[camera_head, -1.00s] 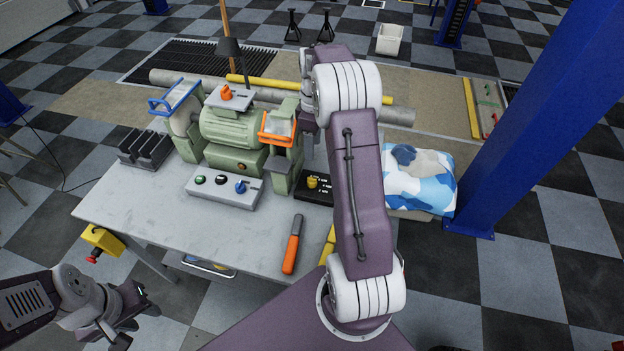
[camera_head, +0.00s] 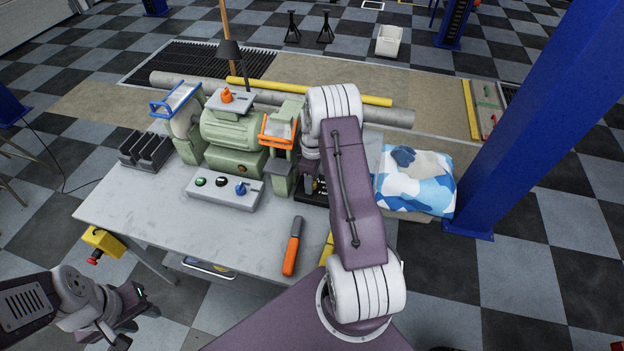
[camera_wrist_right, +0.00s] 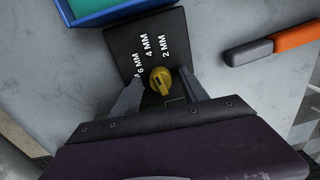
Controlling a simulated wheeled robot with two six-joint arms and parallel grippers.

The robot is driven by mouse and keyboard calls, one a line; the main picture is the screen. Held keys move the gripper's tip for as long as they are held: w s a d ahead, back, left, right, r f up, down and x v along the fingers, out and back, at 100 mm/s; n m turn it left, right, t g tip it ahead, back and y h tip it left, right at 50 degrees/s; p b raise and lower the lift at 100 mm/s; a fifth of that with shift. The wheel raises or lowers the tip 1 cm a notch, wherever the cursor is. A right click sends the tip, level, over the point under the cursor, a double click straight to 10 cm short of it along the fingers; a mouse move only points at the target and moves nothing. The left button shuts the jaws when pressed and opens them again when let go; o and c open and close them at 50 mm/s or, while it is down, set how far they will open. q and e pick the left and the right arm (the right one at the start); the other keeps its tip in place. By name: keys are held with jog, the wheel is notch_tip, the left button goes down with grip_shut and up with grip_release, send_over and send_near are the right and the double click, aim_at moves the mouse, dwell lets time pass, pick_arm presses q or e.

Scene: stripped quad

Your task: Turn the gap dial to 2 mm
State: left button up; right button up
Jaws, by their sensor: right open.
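The gap dial is a yellow knob (camera_wrist_right: 161,80) on a black plate (camera_wrist_right: 120,42) marked 6 MM, 4 MM and 2 MM in white. In the right wrist view the marks lie just beyond the knob, with 2 MM at the right. The knob has a dark mark on it; I cannot tell which number it points at. My right gripper (camera_wrist_right: 161,87) is open, one finger on each side of the knob; contact is unclear. My left gripper (camera_head: 130,317) is open and empty, off the table's front left.
The green grinder (camera_head: 232,132) stands left of the dial, with a grey switch box (camera_head: 225,196) before it. An orange-handled tool (camera_head: 292,250) lies on the table (camera_head: 150,215) near the front edge. A blue-and-white bag (camera_head: 425,190) is at the right.

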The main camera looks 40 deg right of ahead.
grip_shut()
jog(key=shift+r+m, duration=0.1)
jog(key=shift+m, duration=0.3)
jog(key=m, duration=0.3)
jog(key=shift+m, duration=0.3)
jog(key=shift+m+p, duration=0.4)
jog(key=shift+m, duration=1.3)
grip_release()
